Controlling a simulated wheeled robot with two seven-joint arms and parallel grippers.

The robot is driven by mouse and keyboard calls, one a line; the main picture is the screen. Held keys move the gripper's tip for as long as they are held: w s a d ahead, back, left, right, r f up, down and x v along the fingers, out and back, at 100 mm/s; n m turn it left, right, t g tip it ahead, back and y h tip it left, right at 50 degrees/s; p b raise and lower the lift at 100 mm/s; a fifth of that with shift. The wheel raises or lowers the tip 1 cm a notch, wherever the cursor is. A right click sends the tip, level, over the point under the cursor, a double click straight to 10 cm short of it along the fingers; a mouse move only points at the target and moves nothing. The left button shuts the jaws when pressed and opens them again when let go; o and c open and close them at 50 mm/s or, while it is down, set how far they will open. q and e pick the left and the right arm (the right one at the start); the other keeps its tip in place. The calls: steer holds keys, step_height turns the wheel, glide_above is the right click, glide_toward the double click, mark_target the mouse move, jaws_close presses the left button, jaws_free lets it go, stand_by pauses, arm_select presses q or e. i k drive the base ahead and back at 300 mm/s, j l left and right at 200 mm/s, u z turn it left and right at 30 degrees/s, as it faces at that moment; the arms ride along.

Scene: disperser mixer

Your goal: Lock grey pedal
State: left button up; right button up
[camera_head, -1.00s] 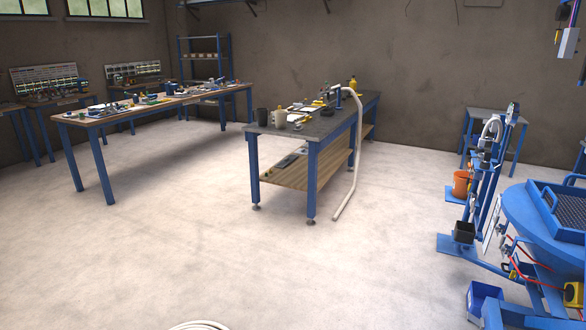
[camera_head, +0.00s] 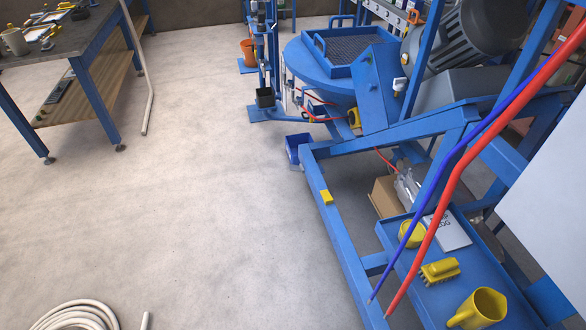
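The blue disperser mixer (camera_head: 366,93) fills the right half of the head view. I cannot make out a grey pedal with certainty. A small silver-grey metal part (camera_head: 406,188) shows low inside the machine's frame, behind a brown box; I cannot tell whether it is the pedal. A small yellow block (camera_head: 326,197) sits on the blue floor beam. Neither of my grippers is in view.
A blue tray (camera_head: 386,239) holds a yellow mug (camera_head: 480,308), a yellow brush (camera_head: 440,271) and a booklet. Red and blue hoses cross in front. A workbench (camera_head: 100,35) stands at left, a coiled white hose (camera_head: 78,316) at bottom left. The middle floor is clear.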

mark_target(297, 167)
steer(key=z, duration=0.35)
steer(key=i+j+z, duration=0.75)
steer(key=i+j, duration=0.45)
steer(key=j, duration=0.25)
steer(key=i+j+z, duration=0.1)
steer(key=i+j, duration=0.15)
steer(key=j, duration=0.15)
steer(key=i+j, duration=0.2)
steer(key=j, duration=0.15)
steer(key=i+j, duration=0.25)
steer(key=j, duration=0.15)
steer(key=i+j, duration=0.2)
steer(key=j, duration=0.15)
steer(key=z, duration=0.05)
